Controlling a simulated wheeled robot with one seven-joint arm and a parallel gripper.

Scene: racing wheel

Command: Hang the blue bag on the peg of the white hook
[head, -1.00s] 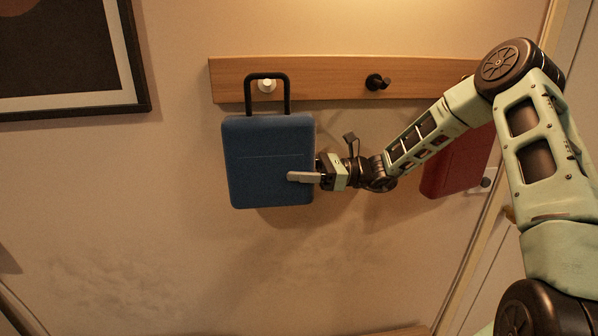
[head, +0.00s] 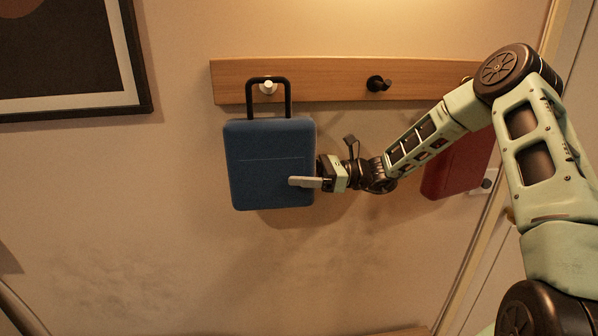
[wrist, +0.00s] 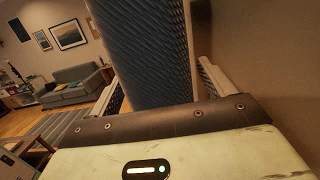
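The blue bag (head: 271,165) is upright against the wall below the rail, with its black handle (head: 268,80) up. The white hook (head: 267,87) shows inside the handle loop, just under its top bar. I cannot tell whether the bar touches the peg or how deep the peg passes through. My gripper (head: 309,182) comes from the right and is shut on the bag's right side, one finger across the front. In the wrist view the blue bag (wrist: 150,50) stands between the two fingers of my gripper (wrist: 162,82). The rear finger is hidden in the head view.
The wooden rail (head: 330,82) also carries a black hook (head: 378,84) to the right. A red bag (head: 455,170) hangs further right, partly behind my arm. A framed picture (head: 148,106) is at upper left. The wall below the bag is clear.

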